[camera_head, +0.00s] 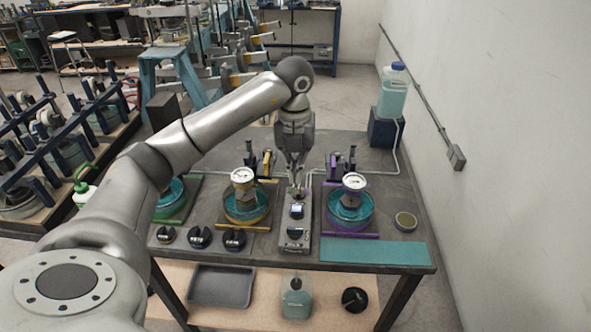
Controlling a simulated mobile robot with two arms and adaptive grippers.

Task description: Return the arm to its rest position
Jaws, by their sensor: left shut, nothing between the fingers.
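My left arm reaches in from the left and bends down over the middle of the table (390,190). My left gripper (295,180) points down, shut and empty, at the back end of a grey control box (296,230) with a small display and a dark knob. The fingertips are close to the box's top; I cannot tell whether they touch it. My right gripper is not in view.
Gauge-topped pots stand on both sides: one on a yellow base (246,205), one on a purple base (349,205). Black knobs (199,236) lie front left. A teal mat (375,251) covers the front right. Racks (60,130) stand left.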

